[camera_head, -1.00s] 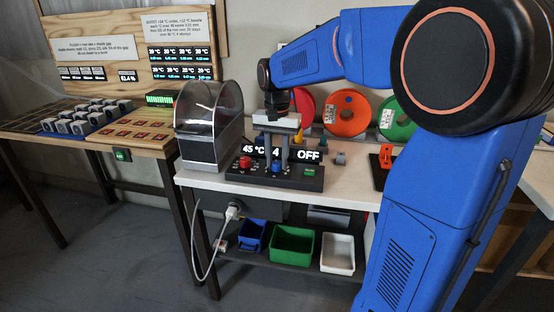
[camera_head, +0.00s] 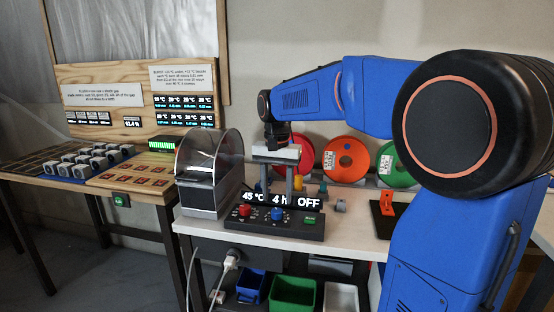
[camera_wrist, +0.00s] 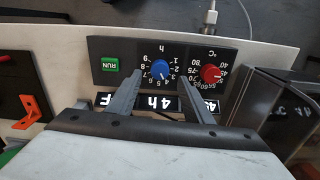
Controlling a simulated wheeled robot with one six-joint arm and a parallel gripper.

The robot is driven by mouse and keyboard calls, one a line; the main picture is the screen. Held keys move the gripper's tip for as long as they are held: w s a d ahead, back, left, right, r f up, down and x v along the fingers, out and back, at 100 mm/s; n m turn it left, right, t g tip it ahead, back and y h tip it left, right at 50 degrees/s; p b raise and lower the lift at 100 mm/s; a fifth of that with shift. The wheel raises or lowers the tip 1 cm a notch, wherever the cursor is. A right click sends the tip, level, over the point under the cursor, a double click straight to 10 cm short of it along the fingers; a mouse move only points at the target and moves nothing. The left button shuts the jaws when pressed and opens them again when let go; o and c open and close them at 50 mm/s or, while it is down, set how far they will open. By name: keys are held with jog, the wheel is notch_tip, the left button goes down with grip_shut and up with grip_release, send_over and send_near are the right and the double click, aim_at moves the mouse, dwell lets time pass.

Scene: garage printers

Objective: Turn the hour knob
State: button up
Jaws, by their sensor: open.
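The blue hour knob (camera_head: 278,213) sits on the dark control panel (camera_head: 262,228), below a display reading "4 h". In the wrist view, which is upside down, the blue hour knob (camera_wrist: 161,69) points near 4 on a scale marked "h". My gripper (camera_head: 278,190) is open and empty, pointing down behind the panel's displays. In the wrist view, the fingertips of my gripper (camera_wrist: 159,78) appear on either side of the knob, apart from it. The red °C knob (camera_wrist: 211,74) and green RUN button (camera_wrist: 110,64) flank it. The other displays read "45 °C" and "OFF".
A clear-domed box (camera_head: 205,185) stands left of the panel. Spools (camera_head: 347,160) line the back, and an orange bracket (camera_head: 387,204) lies to the right. Bins (camera_head: 293,292) sit below the white bench (camera_head: 345,232).

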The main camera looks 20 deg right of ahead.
aim_at(277, 210)
notch_tip(277, 210, up, 12)
jog(key=shift+r, duration=0.2)
jog(key=shift+s, duration=0.1)
dwell(0.5)
jog(key=s+f+n+t, duration=0.2)
jog(key=s+f+n, duration=0.2)
jog(key=s+f, duration=0.7)
jog(key=s+a+f+n+t, duration=0.1)
jog(key=s+f+n, duration=0.3)
jog(key=s+f, duration=0.7)
jog(key=s+t, duration=0.1)
jog(key=s, duration=0.4)
jog(key=shift+s+a+f+t, duration=0.15)
jog(key=shift+s+a+t, duration=0.1)
jog(key=shift+t, duration=0.15)
